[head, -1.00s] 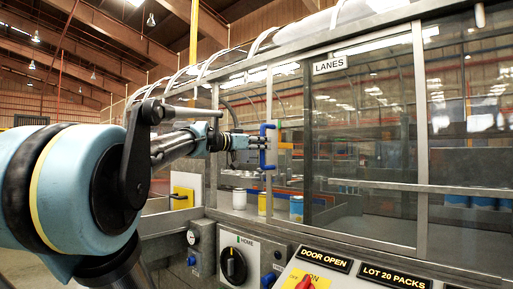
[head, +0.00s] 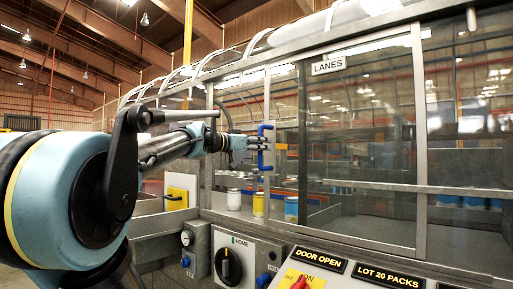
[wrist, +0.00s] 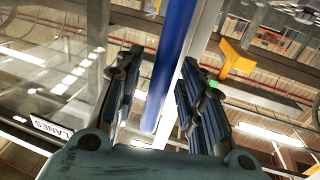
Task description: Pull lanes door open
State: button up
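The lanes door is a clear panel in a grey metal frame, under the white LANES label (head: 328,66). Its upright blue handle (head: 266,150) is on the left part of the guard front. My gripper (head: 250,142) reaches the handle from the left. In the wrist view the blue handle bar (wrist: 172,65) passes between the two dark fingers of my gripper (wrist: 160,95). A gap shows between the left finger and the bar; the right finger is close to it, and I cannot tell if it touches. I see no clear gap at the door's edge.
A sloping control panel with a DOOR OPEN plate (head: 319,260) and a red-and-yellow switch (head: 301,283) stands in front. A HOME box with a black knob (head: 229,266) sits below the handle. Pots (head: 258,204) stand behind the glass.

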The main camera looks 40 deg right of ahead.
jog(key=a, duration=1.2)
dwell(0.6)
dwell(0.5)
jog(key=a+f+n+y, duration=0.3)
jog(key=f, duration=0.8)
jog(key=a+f+n+t+y, duration=0.1)
jog(key=a+f+n+y, duration=0.2)
jog(key=f, duration=0.8)
jog(key=a+f+n+y, duration=0.3)
jog(key=a+f, duration=0.1)
jog(key=f, duration=0.8)
jog(key=s+a+f+n+y, duration=0.2)
jog(key=a+f+n+y, duration=0.2)
jog(key=a+f, duration=0.4)
jog(key=s+a+f+n+y, duration=0.2)
jog(key=a+f+n+y, duration=0.3)
jog(key=a+f, duration=0.4)
notch_tip(320, 180, down, 4)
jog(key=shift+a+r+t, duration=0.1)
jog(key=shift+a+t, duration=0.2)
jog(key=shift+t, duration=0.1)
